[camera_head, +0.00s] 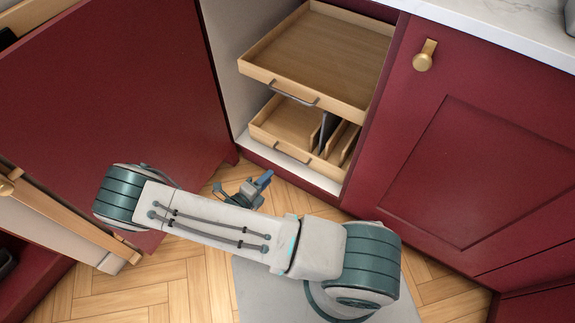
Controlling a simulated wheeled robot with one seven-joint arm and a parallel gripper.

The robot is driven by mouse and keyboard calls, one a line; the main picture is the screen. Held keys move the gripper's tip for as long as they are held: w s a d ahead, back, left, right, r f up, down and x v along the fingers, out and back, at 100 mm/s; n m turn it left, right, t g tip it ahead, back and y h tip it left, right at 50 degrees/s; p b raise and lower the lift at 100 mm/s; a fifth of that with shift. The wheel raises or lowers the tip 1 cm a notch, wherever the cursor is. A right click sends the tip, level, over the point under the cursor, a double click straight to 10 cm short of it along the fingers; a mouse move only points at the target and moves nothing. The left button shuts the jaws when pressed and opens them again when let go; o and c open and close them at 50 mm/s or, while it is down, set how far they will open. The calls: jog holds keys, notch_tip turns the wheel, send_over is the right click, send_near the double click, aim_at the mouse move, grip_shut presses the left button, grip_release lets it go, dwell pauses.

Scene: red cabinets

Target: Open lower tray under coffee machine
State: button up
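The lower tray (279,124) is a light wooden pull-out inside the open red cabinet, under a wider upper tray (325,55). It has a dark bar handle (291,153) on its front and upright dividers at its right side, with a dark flat item among them. It sits inside the cabinet, and the upper tray hides part of it. My gripper (258,186) is low over the floor in front of the cabinet, apart from the handle, slightly left of and below it in the picture. The fingers are small and partly hidden by my arm. No coffee machine is recognisable.
The open red door (115,85) stands at the left. A closed red door with a brass knob (424,56) is at the right under a pale worktop (510,22). Another wooden drawer front (75,220) juts out at the lower left. Wooden floor lies between.

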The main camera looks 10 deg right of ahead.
jog(key=w+d+f+n+b, duration=0.1)
jog(key=w+d+f+b, duration=0.1)
jog(key=w+d, duration=0.2)
jog(key=w+d+f+n+t+b, duration=0.1)
jog(key=w+d+f+b, duration=0.2)
jog(key=w+d, duration=0.2)
jog(key=shift+w+f, duration=0.15)
jog(key=shift+w, duration=0.1)
jog(key=shift+d, duration=0.1)
grip_shut()
